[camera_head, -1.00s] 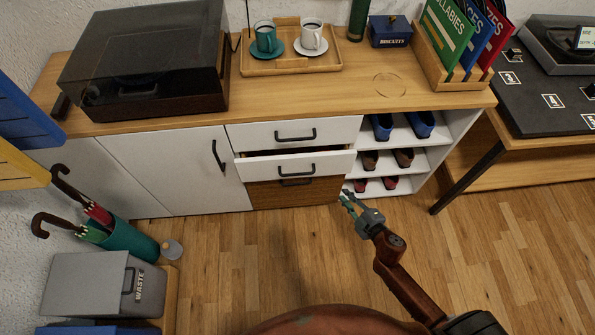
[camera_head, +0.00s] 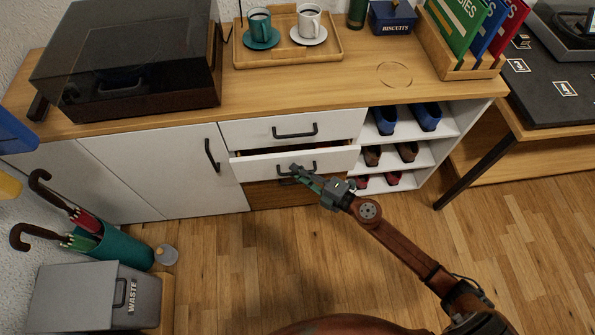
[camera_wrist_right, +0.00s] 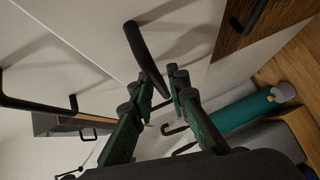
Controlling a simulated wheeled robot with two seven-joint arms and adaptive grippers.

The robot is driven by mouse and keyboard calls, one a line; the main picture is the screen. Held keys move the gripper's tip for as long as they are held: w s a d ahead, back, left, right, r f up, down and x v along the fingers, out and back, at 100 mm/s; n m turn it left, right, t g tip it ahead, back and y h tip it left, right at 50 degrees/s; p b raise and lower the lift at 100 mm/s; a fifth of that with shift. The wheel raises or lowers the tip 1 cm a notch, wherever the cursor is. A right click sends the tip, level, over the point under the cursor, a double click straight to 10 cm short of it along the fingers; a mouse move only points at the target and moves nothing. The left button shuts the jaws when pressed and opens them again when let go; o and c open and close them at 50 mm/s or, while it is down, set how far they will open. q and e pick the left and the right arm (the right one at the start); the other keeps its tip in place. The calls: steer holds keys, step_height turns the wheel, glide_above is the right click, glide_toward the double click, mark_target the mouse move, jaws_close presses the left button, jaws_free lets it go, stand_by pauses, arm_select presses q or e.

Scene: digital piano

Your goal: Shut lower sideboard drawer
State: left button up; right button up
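The lower white sideboard drawer (camera_head: 250,168) stands part way out, with a dark gap above its front. Its dark bar handle (camera_wrist_right: 144,55) is just ahead of my right fingers in the right wrist view. My right gripper (camera_head: 297,174) is at this drawer's front, by the handle. In the wrist view its two green-padded fingers are apart, with nothing clamped between them. The handle's near end lies at the gap between the fingertips; I cannot tell whether they touch it. The upper drawer (camera_head: 245,133) is shut. My left gripper is not in view.
A brown-fronted compartment (camera_head: 260,198) lies below the drawer, and open shoe shelves (camera_head: 440,148) are on its right. A tray with cups (camera_head: 285,57) and a record player (camera_head: 130,65) stand on top. An umbrella stand (camera_head: 120,248) is at left. The floor in front is clear.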

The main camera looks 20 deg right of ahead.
steer(key=shift+w, duration=0.1)
steer(key=shift+c, duration=0.6)
jaws_close()
